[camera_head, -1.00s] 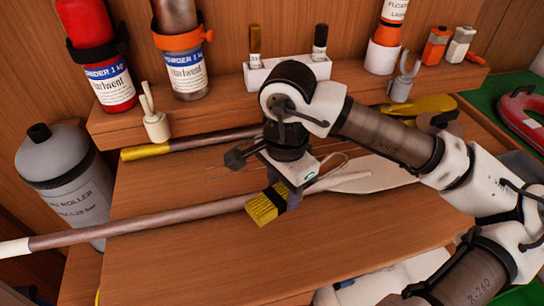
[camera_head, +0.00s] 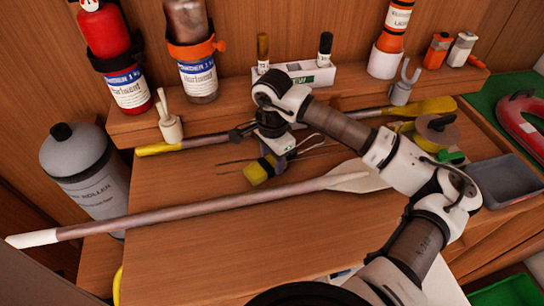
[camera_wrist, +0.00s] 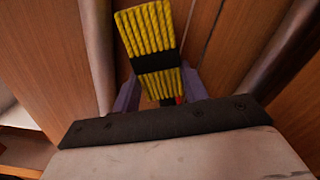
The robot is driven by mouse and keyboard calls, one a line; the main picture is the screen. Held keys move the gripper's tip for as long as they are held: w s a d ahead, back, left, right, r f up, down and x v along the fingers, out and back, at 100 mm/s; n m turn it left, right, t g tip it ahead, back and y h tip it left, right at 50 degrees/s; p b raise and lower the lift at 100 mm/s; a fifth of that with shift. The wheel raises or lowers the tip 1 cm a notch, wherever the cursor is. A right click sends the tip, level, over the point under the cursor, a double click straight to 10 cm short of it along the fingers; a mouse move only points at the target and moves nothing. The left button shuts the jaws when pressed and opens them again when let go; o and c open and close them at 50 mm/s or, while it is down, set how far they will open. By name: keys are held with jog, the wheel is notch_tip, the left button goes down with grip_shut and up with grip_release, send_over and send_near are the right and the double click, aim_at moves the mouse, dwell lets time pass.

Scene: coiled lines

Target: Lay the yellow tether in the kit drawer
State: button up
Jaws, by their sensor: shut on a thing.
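The yellow tether (camera_head: 257,173) is a short bundle of yellow strands with a black band around its middle. My gripper (camera_head: 271,164) is shut on it and holds it over the wooden worktop, between two long paddles. I cannot make out the kit drawer clearly; my arm covers part of the lower right.
A white-bladed paddle (camera_head: 215,202) lies across the worktop (camera_head: 215,255); a yellow-bladed paddle (camera_head: 432,106) lies behind. The back shelf (camera_head: 235,98) holds extinguishers and small holders. A spool (camera_head: 436,131) and grey tray (camera_head: 505,181) are at right. The front worktop is bare.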

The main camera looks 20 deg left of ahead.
jog(key=shift+w+f+p, duration=0.15)
jog(key=shift+f+p, duration=0.35)
jog(key=shift+f, duration=0.05)
jog(key=shift+a+f, duration=0.1)
jog(key=shift+f, duration=0.1)
jog(key=shift+f+b, duration=0.25)
jog(key=shift+b, duration=0.2)
jog(key=o, duration=1.2)
jog(key=shift+o, duration=0.2)
jog(key=shift+r, duration=0.15)
